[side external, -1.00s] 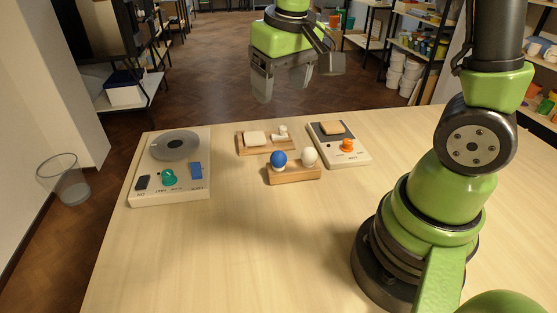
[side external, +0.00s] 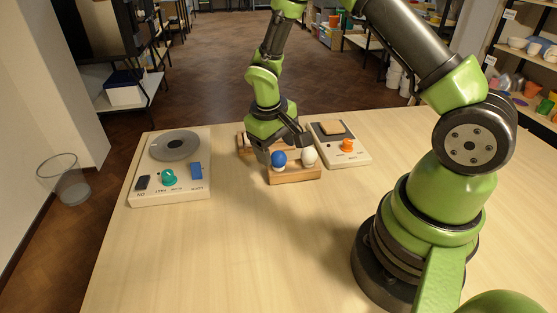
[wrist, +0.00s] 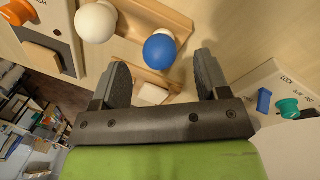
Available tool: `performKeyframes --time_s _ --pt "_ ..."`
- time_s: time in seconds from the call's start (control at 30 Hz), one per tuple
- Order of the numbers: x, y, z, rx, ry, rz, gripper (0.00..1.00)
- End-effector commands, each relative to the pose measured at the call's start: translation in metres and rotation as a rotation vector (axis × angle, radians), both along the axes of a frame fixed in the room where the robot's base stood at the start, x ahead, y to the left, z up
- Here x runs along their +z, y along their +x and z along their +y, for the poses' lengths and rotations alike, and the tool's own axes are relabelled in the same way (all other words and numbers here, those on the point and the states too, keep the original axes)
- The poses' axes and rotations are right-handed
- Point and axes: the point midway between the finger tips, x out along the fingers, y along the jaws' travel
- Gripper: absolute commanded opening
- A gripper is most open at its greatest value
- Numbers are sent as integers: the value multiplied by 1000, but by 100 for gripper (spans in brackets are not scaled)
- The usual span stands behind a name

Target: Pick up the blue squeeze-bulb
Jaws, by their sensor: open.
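The blue squeeze-bulb (side external: 279,158) sits upright at the left end of a small wooden rack (side external: 294,176). A white bulb (side external: 309,156) sits at the rack's right end. My gripper (side external: 279,148) is low over the table, just behind the blue bulb in the side view. In the wrist view the blue bulb (wrist: 160,51) shows beyond and between the two open fingertips (wrist: 162,68), with no finger seen touching it. The white bulb (wrist: 96,23) lies outside the fingers, to the left.
A panel with a grey disc (side external: 175,145), a green knob (side external: 169,177) and a blue switch stands at the left. A panel with an orange knob (side external: 347,145) stands right of the rack. A wooden tray (side external: 241,145) behind is partly hidden by my gripper. The front table is clear.

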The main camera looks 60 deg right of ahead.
Motion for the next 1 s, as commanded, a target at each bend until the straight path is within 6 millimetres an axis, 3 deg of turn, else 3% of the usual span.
performKeyframes --time_s 0.2,0.47,0.63,1.0 --pt "-29 0 -6 -1 1 3 69" --pt "-33 0 -6 -1 1 0 69" --pt "-32 0 -6 -1 1 0 34" --pt "-31 0 -6 -1 1 0 33"
